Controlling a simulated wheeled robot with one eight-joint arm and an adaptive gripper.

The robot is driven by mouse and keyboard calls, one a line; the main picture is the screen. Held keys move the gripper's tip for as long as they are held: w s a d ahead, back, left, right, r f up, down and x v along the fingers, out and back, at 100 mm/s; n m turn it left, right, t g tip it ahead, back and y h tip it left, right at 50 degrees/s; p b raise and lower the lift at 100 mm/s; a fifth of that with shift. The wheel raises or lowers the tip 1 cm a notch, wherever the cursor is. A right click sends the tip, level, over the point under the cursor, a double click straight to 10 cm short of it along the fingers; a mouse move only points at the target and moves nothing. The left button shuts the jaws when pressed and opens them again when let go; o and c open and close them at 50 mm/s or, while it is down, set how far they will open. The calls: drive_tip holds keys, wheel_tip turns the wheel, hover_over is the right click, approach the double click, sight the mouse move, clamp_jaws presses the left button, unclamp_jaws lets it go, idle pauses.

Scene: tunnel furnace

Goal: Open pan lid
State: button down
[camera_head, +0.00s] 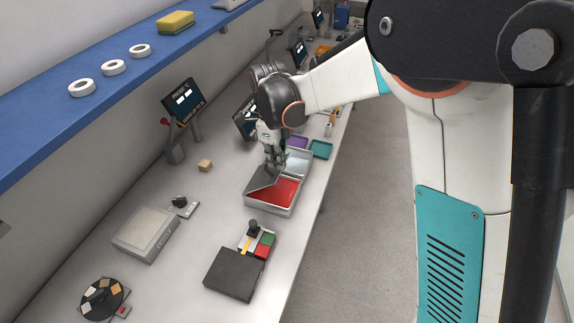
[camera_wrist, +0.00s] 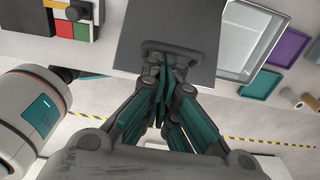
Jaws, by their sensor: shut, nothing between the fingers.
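A metal pan (camera_head: 272,207) with a red inside stands on the bench in the head view. Its grey lid (camera_head: 262,181) is raised and tilted over the left part of the pan, leaving much of the red inside uncovered. In the wrist view the lid (camera_wrist: 170,22) fills the top middle, with a dark bar handle (camera_wrist: 185,48) near its lower edge. My gripper (camera_head: 276,168) is above the pan at the lid. Its fingers (camera_wrist: 167,72) are closed together at the handle; I cannot tell if they touch it.
Beside the pan stand an open pale tray (camera_head: 297,161), a purple tray (camera_head: 297,143) and a teal tray (camera_head: 320,149). A black box (camera_head: 234,274) and coloured blocks (camera_head: 264,243) lie in front. A blue shelf (camera_head: 120,60) runs above the bench at left.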

drive_tip(key=w+a+r+p, duration=0.1)
drive_tip(key=w+a+r, duration=0.1)
drive_tip(key=a, duration=0.4)
drive_tip(key=shift+w+a+r, duration=0.2)
drive_tip(key=shift+a+r, duration=0.15)
drive_tip(key=shift+r, duration=0.15)
idle(0.8)
